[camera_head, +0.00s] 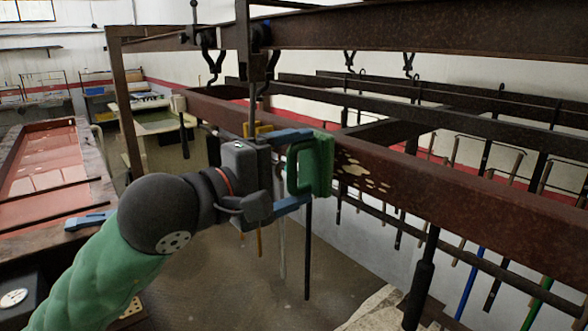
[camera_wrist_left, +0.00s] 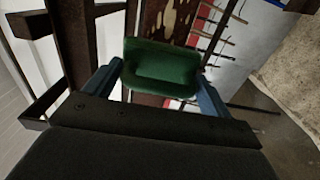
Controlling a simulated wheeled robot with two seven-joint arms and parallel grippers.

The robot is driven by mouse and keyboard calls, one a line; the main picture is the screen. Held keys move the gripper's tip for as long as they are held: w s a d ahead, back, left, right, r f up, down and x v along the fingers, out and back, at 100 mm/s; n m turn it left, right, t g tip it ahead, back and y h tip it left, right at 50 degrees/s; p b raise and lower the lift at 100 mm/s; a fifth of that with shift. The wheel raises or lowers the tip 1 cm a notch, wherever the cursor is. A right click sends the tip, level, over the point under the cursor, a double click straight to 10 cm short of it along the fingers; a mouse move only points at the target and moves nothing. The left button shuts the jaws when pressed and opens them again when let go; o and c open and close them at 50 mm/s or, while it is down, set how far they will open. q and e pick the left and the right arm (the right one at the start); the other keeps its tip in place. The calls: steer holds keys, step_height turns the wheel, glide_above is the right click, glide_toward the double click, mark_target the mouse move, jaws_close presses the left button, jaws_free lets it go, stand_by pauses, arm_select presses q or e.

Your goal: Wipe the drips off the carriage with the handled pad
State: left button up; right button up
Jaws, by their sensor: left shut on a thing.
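The handled pad (camera_head: 318,165) is green with a loop handle. My left gripper (camera_head: 292,172) is shut on it, with blue fingers on either side of the handle. The pad also shows between the fingers in the left wrist view (camera_wrist_left: 162,66). The carriage (camera_head: 450,203) is a long rusty brown beam running from upper left to lower right. The pad is at the beam's front face; I cannot tell whether it touches. Pale drips (camera_head: 362,176) mark the beam just right of the pad. They also show beyond the pad in the left wrist view (camera_wrist_left: 172,18). My right gripper is not in view.
Other dark beams (camera_head: 400,37) run above and behind the carriage, with hooks (camera_head: 213,65) hanging near my left arm. Several rods hang below the carriage. A red-topped bench (camera_head: 45,170) stands at left with a blue tool (camera_head: 88,221) on its edge.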

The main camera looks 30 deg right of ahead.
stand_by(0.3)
arm_select(q)
steer(key=shift+d+b, duration=0.7)
steer(key=shift+d, duration=0.1)
stand_by(0.3)
